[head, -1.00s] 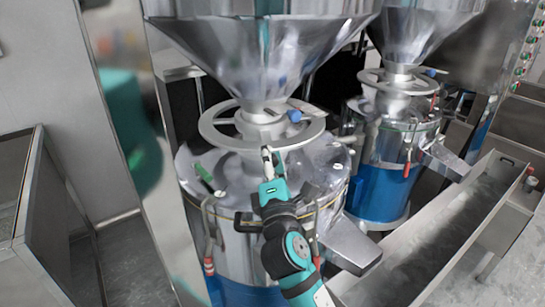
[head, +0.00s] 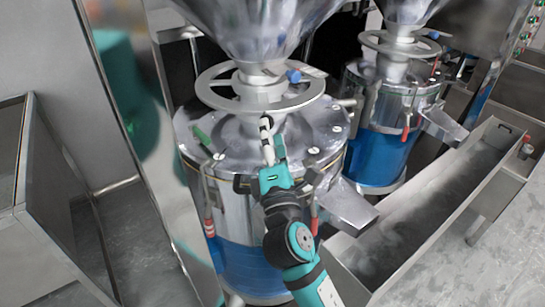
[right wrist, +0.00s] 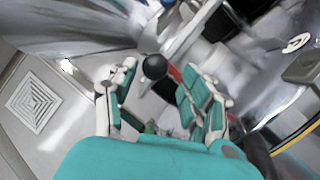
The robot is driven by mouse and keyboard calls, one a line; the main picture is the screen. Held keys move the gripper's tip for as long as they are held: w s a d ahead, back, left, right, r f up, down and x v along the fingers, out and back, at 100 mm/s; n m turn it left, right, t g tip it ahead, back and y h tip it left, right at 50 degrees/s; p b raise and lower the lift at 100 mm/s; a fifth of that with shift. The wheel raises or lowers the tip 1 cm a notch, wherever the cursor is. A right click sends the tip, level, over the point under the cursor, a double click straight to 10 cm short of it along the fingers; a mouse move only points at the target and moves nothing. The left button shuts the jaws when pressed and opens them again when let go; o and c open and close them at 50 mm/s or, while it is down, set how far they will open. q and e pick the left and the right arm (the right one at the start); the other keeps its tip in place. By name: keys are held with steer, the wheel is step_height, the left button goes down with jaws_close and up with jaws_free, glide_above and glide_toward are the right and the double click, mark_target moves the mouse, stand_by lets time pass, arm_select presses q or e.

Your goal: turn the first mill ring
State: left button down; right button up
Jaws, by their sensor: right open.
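The first mill is the nearer steel mill (head: 232,180). Its flat metal ring (head: 222,99) lies level under the funnel. My right gripper (head: 267,124) comes up from below, its fingertips just below the ring's front edge in the picture. Contact cannot be told. In the right wrist view the two teal-and-white fingers are spread apart, with a dark round knob (right wrist: 154,66) appearing between their tips. Nothing is held. My left gripper is not in view.
A steel funnel (head: 255,30) hangs close above the ring. A second mill (head: 385,125) stands behind right. A long trough (head: 440,215) runs along the right.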

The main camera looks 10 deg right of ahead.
steer(key=v, duration=0.6)
steer(key=shift+s, duration=0.3)
